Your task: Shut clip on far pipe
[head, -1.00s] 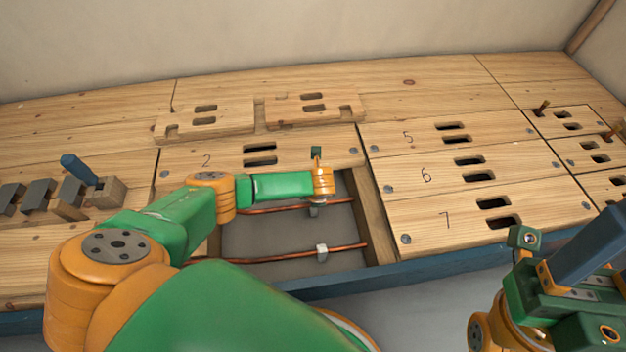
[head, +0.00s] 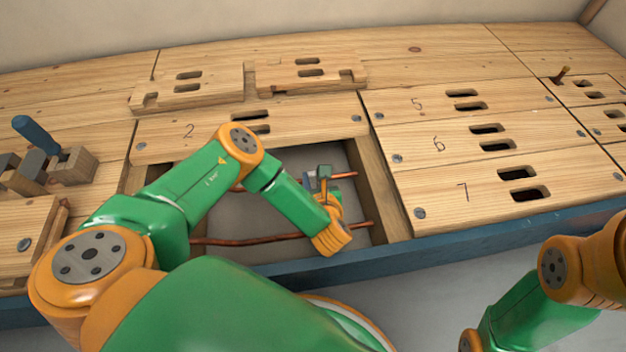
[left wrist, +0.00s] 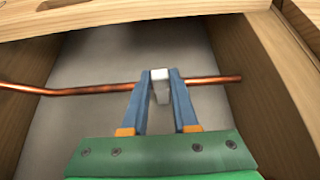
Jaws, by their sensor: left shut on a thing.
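The far copper pipe (head: 345,175) crosses an open bay in the wooden floor; it also shows in the left wrist view (left wrist: 85,89). A pale grey clip (left wrist: 160,90) sits on this pipe. My left gripper (head: 318,182) is down in the bay at the far pipe. In the left wrist view its blue fingers (left wrist: 160,78) stand on both sides of the clip, shut on it. In the head view my gripper and wrist hide the clip. The near pipe (head: 245,240) passes behind my left arm. My right gripper is out of view; only its arm shows at lower right.
Wooden side walls (head: 378,200) bound the bay closely. Numbered slotted panels lie behind it (head: 205,130) and to the right (head: 470,190). Loose slotted boards (head: 190,88) rest at the back. A blue-handled tool (head: 38,135) and wooden blocks stand at left.

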